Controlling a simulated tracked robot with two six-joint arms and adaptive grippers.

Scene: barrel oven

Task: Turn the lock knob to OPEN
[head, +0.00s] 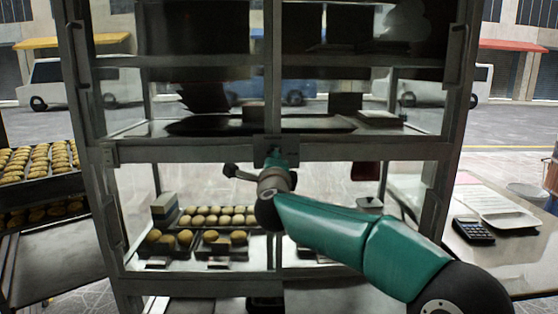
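A glass-fronted cabinet with a dark metal frame (190,152) fills the middle of the head view. My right arm comes in from the lower right, and my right gripper (274,157) is at the middle crossbar, where the upright centre post meets it. The gripper is small and partly hidden by its own wrist, so I cannot tell whether its fingers are open or shut. The lock knob cannot be made out; the spot at the crossbar's centre is covered by my gripper. A short dark lever-like piece (230,171) sticks out left of the wrist. My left gripper is not in view.
Trays of round pastries (217,216) stand behind the lower glass. A rack of pastry trays (38,162) is at the left. A counter at the right holds a calculator (473,230) and a white tray (500,207). Cabinet posts flank my arm.

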